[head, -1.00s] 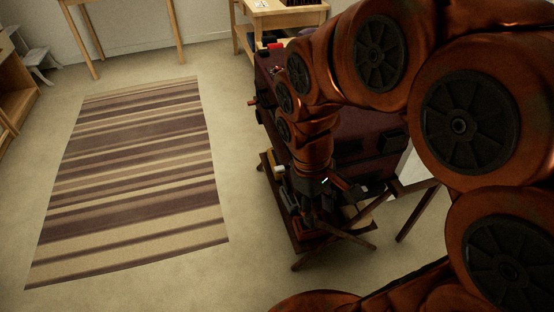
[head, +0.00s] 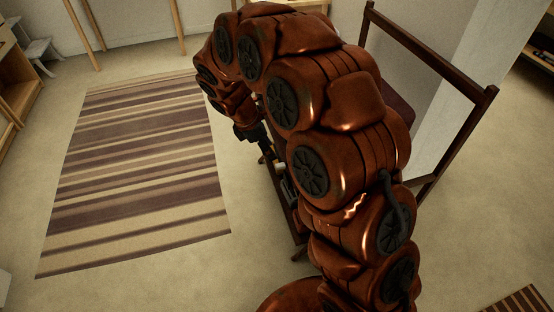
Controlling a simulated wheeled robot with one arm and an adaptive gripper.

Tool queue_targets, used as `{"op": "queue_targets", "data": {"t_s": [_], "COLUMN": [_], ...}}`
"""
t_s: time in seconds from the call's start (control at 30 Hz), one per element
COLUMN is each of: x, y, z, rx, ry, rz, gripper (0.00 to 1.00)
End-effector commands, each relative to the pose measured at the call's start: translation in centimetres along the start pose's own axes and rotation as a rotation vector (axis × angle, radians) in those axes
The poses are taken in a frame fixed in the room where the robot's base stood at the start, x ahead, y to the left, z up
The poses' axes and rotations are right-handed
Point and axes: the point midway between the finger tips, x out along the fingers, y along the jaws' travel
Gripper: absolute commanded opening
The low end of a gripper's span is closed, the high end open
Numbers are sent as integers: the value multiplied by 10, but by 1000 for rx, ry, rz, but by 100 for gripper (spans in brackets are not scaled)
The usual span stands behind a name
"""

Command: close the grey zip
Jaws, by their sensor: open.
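A dark maroon patch (head: 398,104), which looks like part of the suitcase, shows to the right of my arm. The rest of the suitcase is hidden behind my arm. I cannot make out the grey zip. My gripper (head: 262,146) is a small dark shape pointing down, at the left side of the dark stand (head: 284,205). Its jaws are open, but the fingers are small and dark. I cannot tell whether it touches anything.
Small items (head: 286,186) lie low on the stand, partly hidden by my arm. A dark wooden frame (head: 430,52) rises at the right beside a pale wall or pillar (head: 462,95). A striped rug (head: 135,170) lies on open floor at the left.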

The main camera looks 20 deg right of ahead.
Motion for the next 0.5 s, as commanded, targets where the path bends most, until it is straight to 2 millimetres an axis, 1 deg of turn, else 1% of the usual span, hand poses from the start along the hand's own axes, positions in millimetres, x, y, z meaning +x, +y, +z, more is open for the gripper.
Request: {"op": "queue_targets", "data": {"t_s": [0.17, 0.27, 0.5], "x": [8, 17, 52], "y": [2, 1, 0], "z": [-1, -1, -1], "rx": [-11, -11, -10], "ry": [-3, -4, -4], "rz": [1, -1, -4], "gripper": [46, 46, 46]}}
